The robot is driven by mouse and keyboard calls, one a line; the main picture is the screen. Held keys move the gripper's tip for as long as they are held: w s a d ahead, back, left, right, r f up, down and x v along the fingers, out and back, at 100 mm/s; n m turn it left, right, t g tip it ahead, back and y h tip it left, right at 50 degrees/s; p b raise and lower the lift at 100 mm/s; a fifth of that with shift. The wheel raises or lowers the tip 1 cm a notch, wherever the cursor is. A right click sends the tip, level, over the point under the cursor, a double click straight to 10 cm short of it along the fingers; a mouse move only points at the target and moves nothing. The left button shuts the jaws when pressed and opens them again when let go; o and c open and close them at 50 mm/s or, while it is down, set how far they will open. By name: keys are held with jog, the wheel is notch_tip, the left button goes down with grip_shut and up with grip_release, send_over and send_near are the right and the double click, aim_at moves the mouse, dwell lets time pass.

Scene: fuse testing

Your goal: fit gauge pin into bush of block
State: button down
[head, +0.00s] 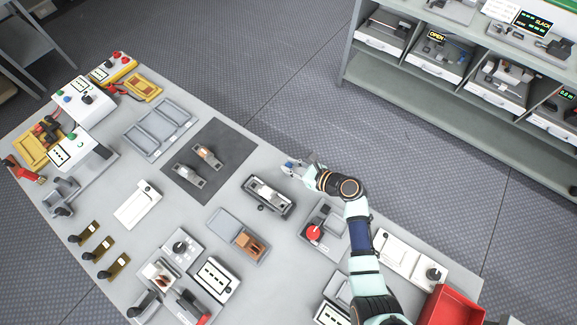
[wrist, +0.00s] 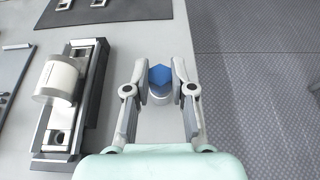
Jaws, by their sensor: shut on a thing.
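My gripper (head: 291,167) is at the table's far edge, and it also shows in the wrist view (wrist: 160,79). Its fingers are shut on a gauge pin with a blue faceted head (wrist: 160,76) and a pale round part below it. The pin's lower end is hidden. A long dark block (head: 267,195) with a grey top lies just left of and nearer than the gripper. In the wrist view the block (wrist: 43,139) is left of the fingers, apart from them, with a pale cylinder (wrist: 57,82) across its middle. I cannot make out the bush opening clearly.
A dark mat (head: 226,145) with two small metal fixtures lies left of the block. A unit with a red knob (head: 314,232) stands nearer, to the right. A tray with a brown piece (head: 250,243) lies nearer. Floor lies beyond the table edge.

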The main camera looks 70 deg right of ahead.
aim_at(291, 167)
jog(key=shift+r+p, duration=2.45)
jog(key=shift+p, duration=0.15)
